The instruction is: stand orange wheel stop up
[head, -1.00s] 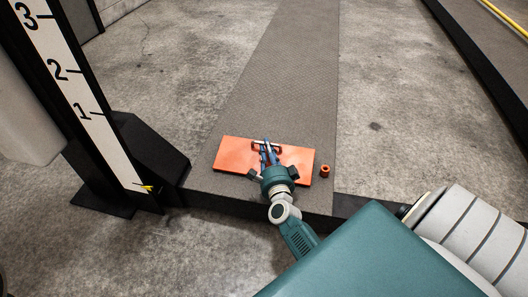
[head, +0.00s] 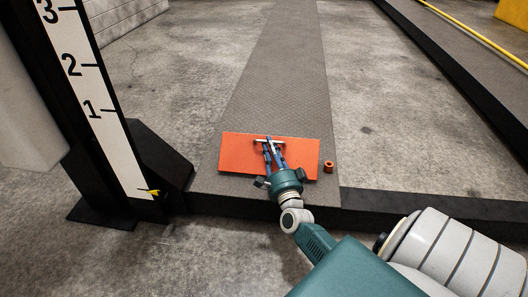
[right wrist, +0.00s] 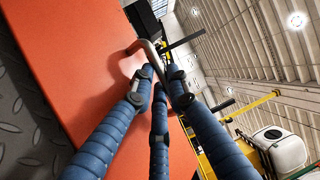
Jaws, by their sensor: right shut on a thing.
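The orange wheel stop (head: 237,153) is a flat rectangular plate on the dark textured track at its near end. Its broad face is towards me, and it looks tilted; I cannot tell exactly how steep it is. A thin metal handle (right wrist: 149,53) sticks out of its face. My right gripper (head: 269,142) is shut on the handle, with its blue fingers around the bar. In the right wrist view the wheel stop (right wrist: 75,60) fills the left and the fingers (right wrist: 158,82) close in at the handle. My left gripper is not in view.
A small orange ring-shaped piece (head: 328,166) stands on the track (head: 280,70) just right of the wheel stop. A black post with a numbered white scale (head: 90,90) stands at the left. A dark raised edge (head: 430,207) runs to the right.

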